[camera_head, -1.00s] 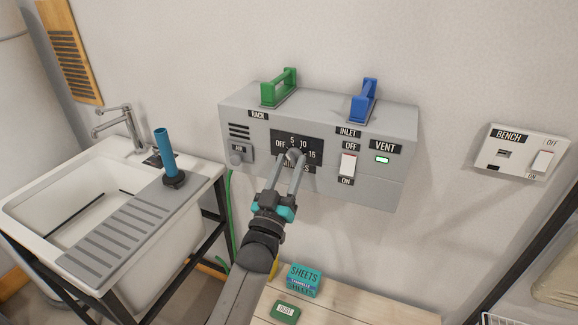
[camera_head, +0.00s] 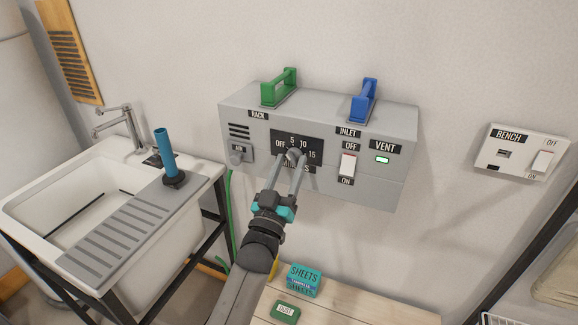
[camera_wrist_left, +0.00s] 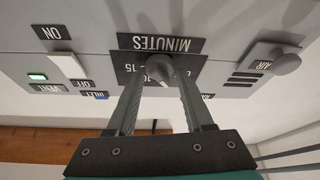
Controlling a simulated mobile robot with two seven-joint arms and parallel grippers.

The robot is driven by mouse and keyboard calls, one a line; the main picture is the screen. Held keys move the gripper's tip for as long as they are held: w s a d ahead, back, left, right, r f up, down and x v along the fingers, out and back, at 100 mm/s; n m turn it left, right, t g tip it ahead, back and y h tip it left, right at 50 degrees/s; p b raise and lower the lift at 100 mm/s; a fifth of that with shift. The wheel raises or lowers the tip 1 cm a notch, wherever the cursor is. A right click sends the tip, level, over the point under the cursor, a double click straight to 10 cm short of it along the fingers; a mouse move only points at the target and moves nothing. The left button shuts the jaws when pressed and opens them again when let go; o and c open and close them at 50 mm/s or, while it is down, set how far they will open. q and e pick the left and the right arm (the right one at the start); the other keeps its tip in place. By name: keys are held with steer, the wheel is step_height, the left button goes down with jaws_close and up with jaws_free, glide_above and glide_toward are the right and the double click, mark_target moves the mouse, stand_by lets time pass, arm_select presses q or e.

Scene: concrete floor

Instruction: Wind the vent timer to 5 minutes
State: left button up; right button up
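The vent timer is a grey knob (camera_head: 293,155) on a black dial plate (camera_head: 318,146) marked OFF, 5, 10 and 15, on the front of a grey wall box (camera_head: 225,116). My left gripper (camera_head: 295,162) reaches up to the dial from below, its two fingers around the knob. In the left wrist view, upside down, the knob (camera_wrist_left: 158,72) sits between the fingertips (camera_wrist_left: 160,80) with what looks like a narrow gap on each side. Fingers partly cover the dial; I cannot clearly read the knob's pointer. My right gripper is not in view.
The box carries an AIR knob (camera_head: 237,157), an INLET switch (camera_head: 347,165), a lit green VENT lamp (camera_head: 382,160), and green (camera_head: 279,88) and blue (camera_head: 364,101) handles on top. A sink (camera_head: 60,200) stands left; a wooden table (camera_head: 350,305) with small boxes lies below.

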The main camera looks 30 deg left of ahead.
arm_select(q)
steer(key=o, duration=0.3)
steer(key=shift+s, duration=0.1)
steer(key=v, duration=1.5)
steer(key=shift+b, duration=0.3)
steer(key=shift+a, duration=0.1)
